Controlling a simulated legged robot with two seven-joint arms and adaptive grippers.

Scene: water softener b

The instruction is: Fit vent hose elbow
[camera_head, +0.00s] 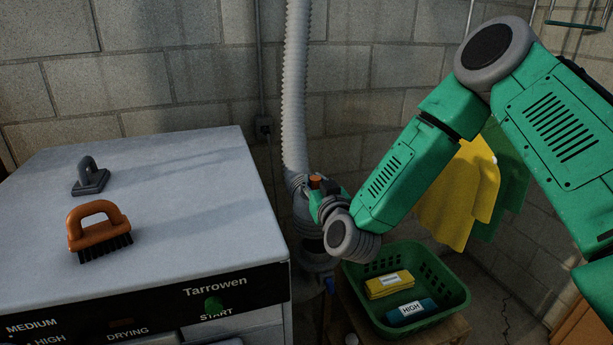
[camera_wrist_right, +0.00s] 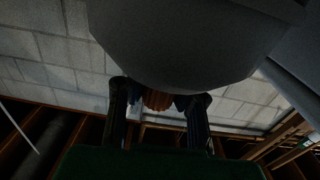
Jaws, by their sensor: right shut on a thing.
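A ribbed grey vent hose (camera_head: 296,90) hangs down the block wall behind the white machine. Its lower end meets a grey fitting (camera_head: 305,212), which looks like the elbow; my right arm partly covers it, and I cannot tell whether the joint is seated. My right gripper (camera_head: 318,190) is beside this fitting. In the right wrist view, my right gripper (camera_wrist_right: 158,103) is shut on an orange ribbed part (camera_wrist_right: 158,101) between its fingertips. A large grey rounded surface (camera_wrist_right: 195,45) fills the top of that view. My left gripper is out of view.
The white machine (camera_head: 150,190) fills the left, with an orange brush (camera_head: 97,225) and a grey handled tool (camera_head: 90,177) on top. A green basket (camera_head: 445,305) with yellow and blue packs stands low right. Yellow cloth (camera_head: 455,200) hangs behind my arm.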

